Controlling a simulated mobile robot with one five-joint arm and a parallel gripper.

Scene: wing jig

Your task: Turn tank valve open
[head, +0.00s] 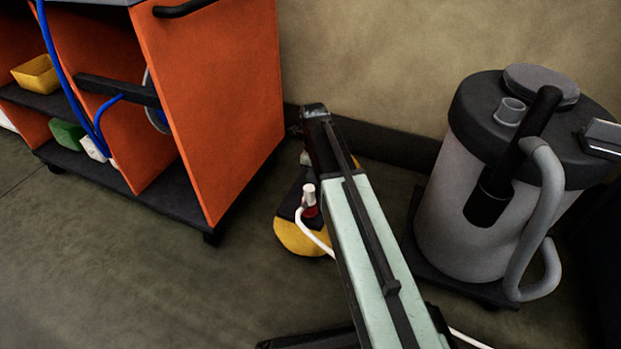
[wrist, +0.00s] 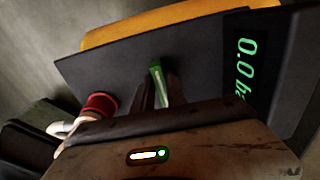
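The tank (head: 297,238) is yellow and stands low on the floor near the wall, mostly hidden behind my arm in the head view. In the wrist view its yellow body (wrist: 150,24) shows behind a dark panel with a green readout (wrist: 246,65) starting "0.0". A narrow green valve lever (wrist: 156,78) stands up from the panel. My gripper (wrist: 161,86) has its two dark fingers close on either side of this lever, with little or no gap. The lever's lower end is hidden by my gripper. My fingertips are hidden in the head view.
A red fitting (wrist: 99,104) with a white hose (head: 316,241) sits beside the lever. An orange shelf cart (head: 215,110) stands left, with bins inside. A grey vacuum-like canister (head: 460,200) stands close on the right. Open floor (head: 110,270) lies at the front left.

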